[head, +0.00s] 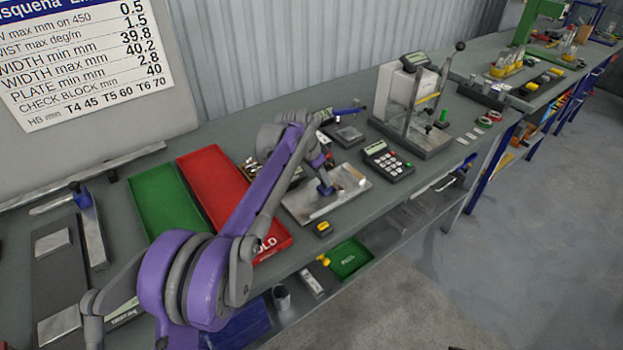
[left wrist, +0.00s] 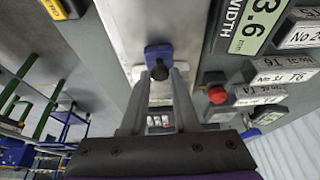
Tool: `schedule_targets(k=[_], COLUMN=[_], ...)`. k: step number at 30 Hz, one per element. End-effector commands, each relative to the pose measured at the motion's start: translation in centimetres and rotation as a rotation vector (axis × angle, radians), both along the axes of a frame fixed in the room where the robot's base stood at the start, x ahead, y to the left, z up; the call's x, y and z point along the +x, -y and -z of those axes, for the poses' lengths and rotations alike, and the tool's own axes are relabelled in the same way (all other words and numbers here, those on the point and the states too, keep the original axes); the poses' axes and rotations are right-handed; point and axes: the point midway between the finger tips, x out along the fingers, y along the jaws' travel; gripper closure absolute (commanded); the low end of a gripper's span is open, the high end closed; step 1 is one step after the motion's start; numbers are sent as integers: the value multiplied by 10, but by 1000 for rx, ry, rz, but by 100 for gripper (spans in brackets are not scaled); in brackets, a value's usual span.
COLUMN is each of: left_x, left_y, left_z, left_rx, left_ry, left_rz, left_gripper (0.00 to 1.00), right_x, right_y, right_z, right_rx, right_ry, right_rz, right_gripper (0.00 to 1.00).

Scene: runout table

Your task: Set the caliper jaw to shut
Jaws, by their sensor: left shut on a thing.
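The caliper shows as a bright metal plate (head: 308,209) on the bench, with a small blue jaw block (head: 326,190) on it. In the left wrist view the blue jaw block (left wrist: 158,51) has a dark round knob at its front, and the metal plate (left wrist: 150,20) runs away behind it. My left gripper (head: 322,182) reaches down onto the blue block. In the left wrist view its two fingers (left wrist: 160,76) close in on the knob, one on each side, and are shut on it. The gap at the jaw is too small to tell. My right gripper is not in view.
A red tray (head: 215,170) and a green tray (head: 160,200) lie left of the plate. A keypad device (head: 387,161) and a test stand (head: 410,115) stand to the right. A width display (left wrist: 255,25) is beside the plate.

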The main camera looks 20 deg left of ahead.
Motion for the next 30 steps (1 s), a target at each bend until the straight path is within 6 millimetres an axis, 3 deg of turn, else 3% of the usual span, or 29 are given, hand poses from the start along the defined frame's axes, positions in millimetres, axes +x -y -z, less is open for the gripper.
schedule_targets(k=[3, 7, 20, 21, 24, 25, 30], left_x=[26, 43, 51, 51, 50, 50, 50], left_y=[21, 33, 40, 40, 40, 40, 39], left_z=[-7, -6, -3, -3, -2, -2, -2], left_rx=[-2, -2, -3, -3, -3, -3, -2], left_ry=[6, 5, 7, 7, 6, 6, 3], left_rz=[4, 1, 0, -1, 1, 1, 1], left_gripper=[100, 100, 100, 64, 46, 41, 41], right_x=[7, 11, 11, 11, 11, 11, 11], right_y=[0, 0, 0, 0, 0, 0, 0], right_z=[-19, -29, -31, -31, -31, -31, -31], right_rx=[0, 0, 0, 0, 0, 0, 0], right_ry=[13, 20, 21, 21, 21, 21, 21], right_rz=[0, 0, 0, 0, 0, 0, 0], right_gripper=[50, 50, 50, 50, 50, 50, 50])
